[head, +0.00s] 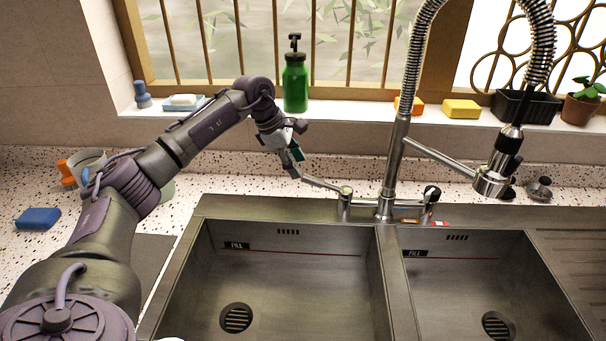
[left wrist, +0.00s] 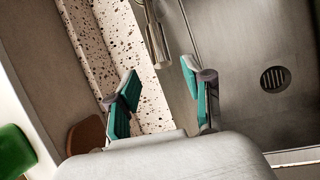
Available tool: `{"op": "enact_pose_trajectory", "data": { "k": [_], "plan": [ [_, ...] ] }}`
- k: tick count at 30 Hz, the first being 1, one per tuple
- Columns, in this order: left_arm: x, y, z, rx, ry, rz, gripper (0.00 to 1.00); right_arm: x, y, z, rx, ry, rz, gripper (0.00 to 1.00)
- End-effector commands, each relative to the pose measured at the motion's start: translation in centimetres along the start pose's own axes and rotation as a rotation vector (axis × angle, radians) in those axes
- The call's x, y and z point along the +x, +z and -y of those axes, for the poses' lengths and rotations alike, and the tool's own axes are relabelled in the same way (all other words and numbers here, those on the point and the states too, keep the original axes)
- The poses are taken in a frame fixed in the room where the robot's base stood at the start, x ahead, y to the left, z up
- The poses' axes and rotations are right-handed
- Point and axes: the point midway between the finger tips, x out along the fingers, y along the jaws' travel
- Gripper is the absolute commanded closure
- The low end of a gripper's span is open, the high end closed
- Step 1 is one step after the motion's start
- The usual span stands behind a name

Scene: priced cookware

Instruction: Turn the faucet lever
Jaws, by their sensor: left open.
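The faucet (head: 393,165) stands behind the double sink, with a tall metal post and a spring hose. A metal lever (head: 322,184) reaches left from its valve on the left side. My left gripper (head: 294,163) is just beyond the lever's left end. In the left wrist view, my left gripper (left wrist: 160,70) is open, with teal pads on its two fingers. There the metal lever (left wrist: 156,38) comes down from the top edge, its end near the gap between the fingertips. I cannot tell whether they touch. My right gripper is not in view.
The two sink basins (head: 290,285) are empty. A green bottle (head: 296,83) stands on the windowsill behind my left gripper. Yellow and orange sponges (head: 461,109) and a plant pot (head: 581,110) are farther right. A blue sponge (head: 38,218) lies on the left counter.

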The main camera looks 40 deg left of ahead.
Motion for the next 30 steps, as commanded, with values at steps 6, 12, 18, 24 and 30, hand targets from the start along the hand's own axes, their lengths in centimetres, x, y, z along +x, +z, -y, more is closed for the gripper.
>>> {"op": "enact_pose_trajectory", "data": {
  "k": [6, 12, 18, 24, 30],
  "plan": [
    [-4.3, 0.0, -0.1, 0.000, 0.003, 0.001, 0.49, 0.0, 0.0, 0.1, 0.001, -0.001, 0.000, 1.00],
    [-6.1, 0.0, 0.0, 0.000, 0.001, 0.000, 0.49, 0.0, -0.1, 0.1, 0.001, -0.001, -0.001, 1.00],
    [-6.4, 0.0, 0.0, -0.001, 0.000, 0.000, 0.49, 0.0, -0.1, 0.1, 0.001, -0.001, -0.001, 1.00],
    [-6.3, 0.0, 0.0, 0.000, 0.001, 0.000, 0.49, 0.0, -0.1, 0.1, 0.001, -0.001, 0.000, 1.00],
    [-6.4, 0.0, -0.1, 0.000, 0.000, 0.000, 0.49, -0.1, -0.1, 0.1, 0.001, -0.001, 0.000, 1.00]
  ]
}}
